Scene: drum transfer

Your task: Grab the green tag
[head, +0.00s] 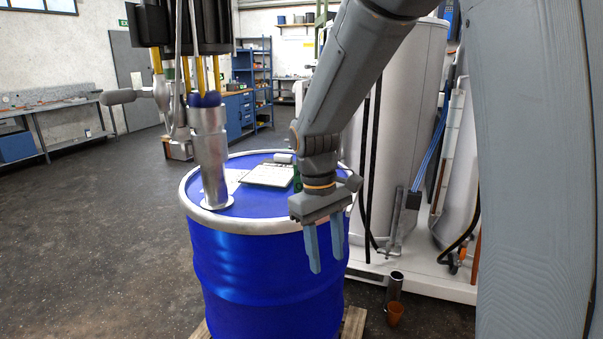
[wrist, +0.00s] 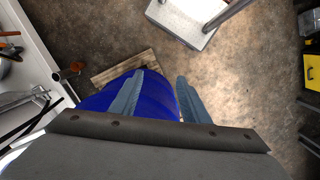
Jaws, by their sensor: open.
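My gripper (head: 326,264) hangs open and empty in front of the near right side of the blue drum (head: 255,275), its fingers pointing down below the rim. In the wrist view, my gripper (wrist: 161,77) shows two spread fingers with the blue drum (wrist: 157,103) behind and below them. A small green piece (head: 297,179), which looks like the green tag, shows on the drum's top just behind my wrist. It is partly hidden by my arm. I do not see it in the wrist view.
A clipboard or flat device (head: 268,175) and a metal nozzle (head: 210,160) are on or over the drum's top. A wooden pallet (head: 353,324) lies underneath. The floor at left is clear.

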